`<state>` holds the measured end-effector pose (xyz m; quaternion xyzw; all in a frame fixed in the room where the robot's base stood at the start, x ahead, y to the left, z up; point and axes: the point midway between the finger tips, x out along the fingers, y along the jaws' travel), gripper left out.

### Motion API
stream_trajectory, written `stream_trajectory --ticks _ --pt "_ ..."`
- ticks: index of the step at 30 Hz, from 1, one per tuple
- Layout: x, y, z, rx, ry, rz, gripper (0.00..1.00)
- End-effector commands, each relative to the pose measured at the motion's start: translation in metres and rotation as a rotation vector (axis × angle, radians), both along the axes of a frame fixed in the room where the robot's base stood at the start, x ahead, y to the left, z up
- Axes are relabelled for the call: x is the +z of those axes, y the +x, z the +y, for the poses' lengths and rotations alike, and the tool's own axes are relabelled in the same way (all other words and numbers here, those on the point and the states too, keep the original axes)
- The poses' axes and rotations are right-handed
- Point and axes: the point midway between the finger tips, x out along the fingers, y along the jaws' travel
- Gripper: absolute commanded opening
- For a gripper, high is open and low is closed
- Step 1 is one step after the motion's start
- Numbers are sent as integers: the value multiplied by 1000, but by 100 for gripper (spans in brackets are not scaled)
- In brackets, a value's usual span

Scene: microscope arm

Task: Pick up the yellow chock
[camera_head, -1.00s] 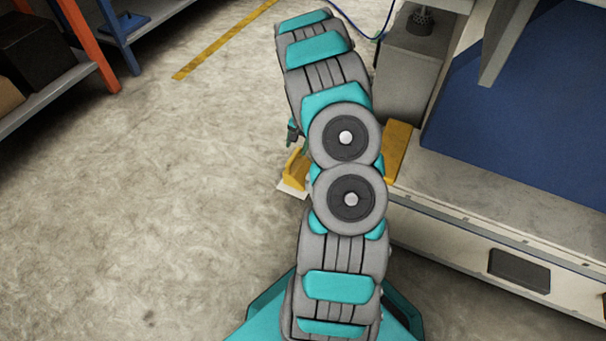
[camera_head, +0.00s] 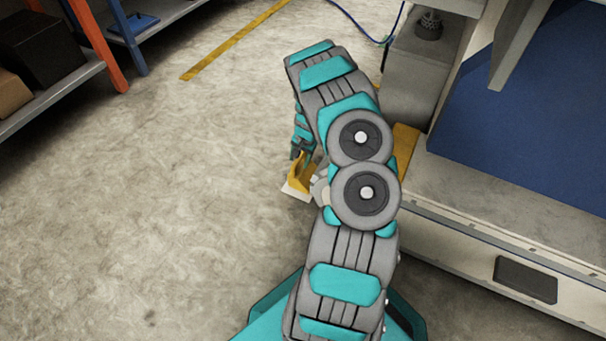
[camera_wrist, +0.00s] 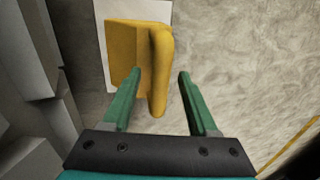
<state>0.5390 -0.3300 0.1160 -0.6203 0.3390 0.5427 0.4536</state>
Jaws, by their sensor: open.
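The yellow chock (camera_head: 300,177) is on a white sheet (camera_head: 291,193) on the floor, left of my arm's joints and partly hidden by my arm. In the wrist view the chock (camera_wrist: 130,50) has a flat block side and a rounded upright edge on the right. My gripper (camera_wrist: 160,74) is open, its two green fingers pointing at the chock. The left fingertip overlaps the block's lower part, and the rounded edge shows between the fingers. I cannot tell whether they touch. In the head view my gripper (camera_head: 301,153) is just above the chock, its fingertips hard to make out.
A grey box-shaped post (camera_head: 412,75) and a pale machine base (camera_head: 480,230) stand to the right. Another yellow piece (camera_head: 405,145) shows behind my arm. Shelves (camera_head: 60,85) stand at the upper left. The floor on the left is clear.

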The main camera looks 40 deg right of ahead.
Motion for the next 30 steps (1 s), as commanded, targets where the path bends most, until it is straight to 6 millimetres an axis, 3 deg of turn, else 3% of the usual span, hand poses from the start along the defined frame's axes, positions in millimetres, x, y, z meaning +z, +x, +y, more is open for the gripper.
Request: stream_trajectory --ticks 2,17,30 --pt "0 0 0 0 0 0 57" --pt "0 0 0 1 0 0 1" --pt "0 0 0 1 0 0 0"
